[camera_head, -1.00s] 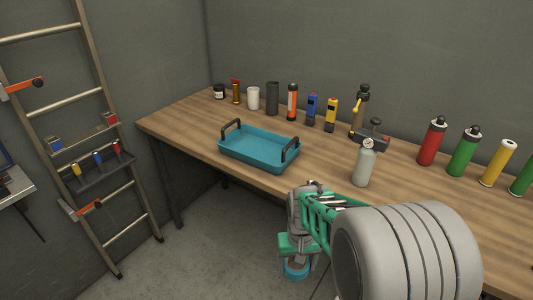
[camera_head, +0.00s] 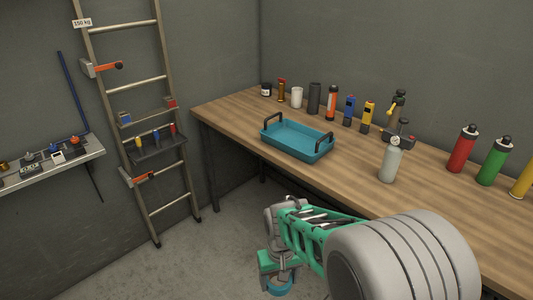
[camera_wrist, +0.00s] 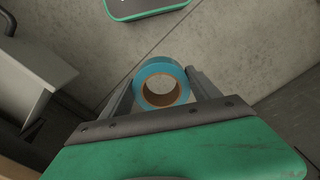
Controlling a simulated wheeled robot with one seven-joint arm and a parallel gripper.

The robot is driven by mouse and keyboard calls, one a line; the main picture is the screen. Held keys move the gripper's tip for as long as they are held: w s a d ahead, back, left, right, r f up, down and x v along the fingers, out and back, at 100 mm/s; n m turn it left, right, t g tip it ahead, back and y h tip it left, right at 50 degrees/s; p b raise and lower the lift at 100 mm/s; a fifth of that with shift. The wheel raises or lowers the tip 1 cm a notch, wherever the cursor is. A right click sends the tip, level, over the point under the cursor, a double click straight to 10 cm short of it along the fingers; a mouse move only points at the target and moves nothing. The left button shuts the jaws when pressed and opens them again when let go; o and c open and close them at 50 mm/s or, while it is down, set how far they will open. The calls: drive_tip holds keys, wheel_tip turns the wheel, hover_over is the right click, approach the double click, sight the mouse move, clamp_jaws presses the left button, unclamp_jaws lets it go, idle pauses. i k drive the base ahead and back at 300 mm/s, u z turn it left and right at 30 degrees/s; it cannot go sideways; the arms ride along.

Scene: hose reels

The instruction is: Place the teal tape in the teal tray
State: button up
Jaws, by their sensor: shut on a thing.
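The teal tape (camera_wrist: 161,67) is a teal roll with a tan core. My gripper (camera_wrist: 160,88) is shut on it, with one finger on each side of the roll in the wrist view. In the head view my gripper (camera_head: 278,284) hangs low in front of the bench, and the tape (camera_head: 280,287) shows partly below it, above the concrete floor. The teal tray (camera_head: 291,154) sits on the wooden bench, up and to the right of my gripper. It has two dark handles, and no contents show in it.
The wooden bench (camera_head: 345,170) runs along the wall. A grey bottle (camera_head: 390,163) stands right of the tray. Several bottles and tools line the back. A ladder (camera_head: 163,113) leans at left, beside a wall shelf (camera_head: 45,168) with small items. Bench surface around the tray is clear.

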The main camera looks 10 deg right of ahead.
sight(309, 149)
drive_tip(key=u, duration=0.45)
drive_tip(key=i, duration=1.8)
drive_tip(key=z, duration=0.6)
